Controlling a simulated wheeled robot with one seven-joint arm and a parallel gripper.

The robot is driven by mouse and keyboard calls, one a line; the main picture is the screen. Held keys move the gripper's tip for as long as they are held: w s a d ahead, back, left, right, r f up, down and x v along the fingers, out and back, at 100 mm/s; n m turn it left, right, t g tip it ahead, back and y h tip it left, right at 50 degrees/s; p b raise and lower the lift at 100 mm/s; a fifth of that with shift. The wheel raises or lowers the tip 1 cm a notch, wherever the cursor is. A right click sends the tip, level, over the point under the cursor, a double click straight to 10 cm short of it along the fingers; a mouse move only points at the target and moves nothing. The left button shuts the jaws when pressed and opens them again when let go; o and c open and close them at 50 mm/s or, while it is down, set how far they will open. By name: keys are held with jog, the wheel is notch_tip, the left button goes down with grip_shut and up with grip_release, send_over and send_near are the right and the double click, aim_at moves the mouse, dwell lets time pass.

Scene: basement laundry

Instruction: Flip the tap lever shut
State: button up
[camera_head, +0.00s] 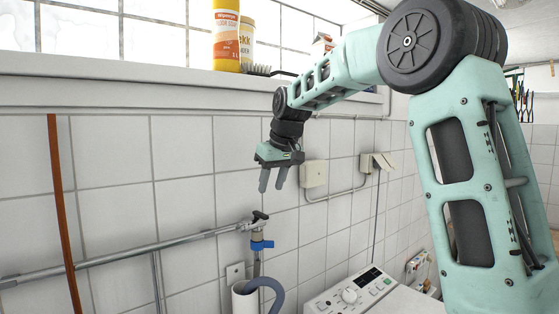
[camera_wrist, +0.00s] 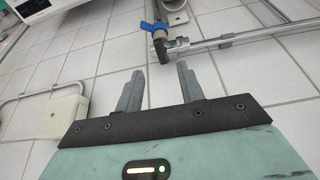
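The tap has a blue lever (camera_head: 261,245) on its body, below a black handle (camera_head: 260,216), at the right end of a metal wall pipe. In the wrist view the blue lever (camera_wrist: 155,26) shows beyond the fingertips, near the top middle. My gripper (camera_head: 273,188) hangs with fingers pointing down, above the tap and slightly right of it in the head view. In the wrist view my gripper (camera_wrist: 161,74) has its two fingers apart with nothing between them. It does not touch the tap.
A grey hose (camera_head: 268,284) and a white pipe (camera_head: 243,300) sit below the tap. A washing machine (camera_head: 362,295) stands lower right. A beige wall box (camera_head: 314,173) is right of my gripper. Bottles (camera_head: 226,35) stand on the windowsill above. A brown pipe (camera_head: 62,200) runs down the left wall.

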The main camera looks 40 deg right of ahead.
jog(key=v, duration=0.8)
jog(key=shift+r+b, duration=0.35)
jog(key=shift+b, duration=0.1)
jog(key=shift+s, duration=0.1)
jog(key=s+a+f+n+g+y, duration=0.1)
jog(key=s+a+f+n, duration=0.1)
jog(key=s+a+f, duration=0.55)
jog(key=s+a+f+n+g+y, duration=0.1)
jog(key=s+a+f+n+g, duration=0.1)
jog(key=a+f, duration=0.95)
jog(key=s+a+f+n, duration=0.1)
jog(key=s+a+f, duration=0.2)
jog(key=s, duration=0.4)
jog(key=s+a+f+n+g+h+b, duration=0.1)
jog(key=s+a+f, duration=0.2)
jog(key=s, duration=0.5)
jog(key=s+a+f+n, duration=0.1)
jog(key=s+a+f, duration=0.2)
jog(key=s+f, duration=0.2)
jog(key=shift+s+f+n+g, duration=0.3)
jog(key=shift+s+f, duration=0.05)
jog(key=shift+s, duration=0.9)
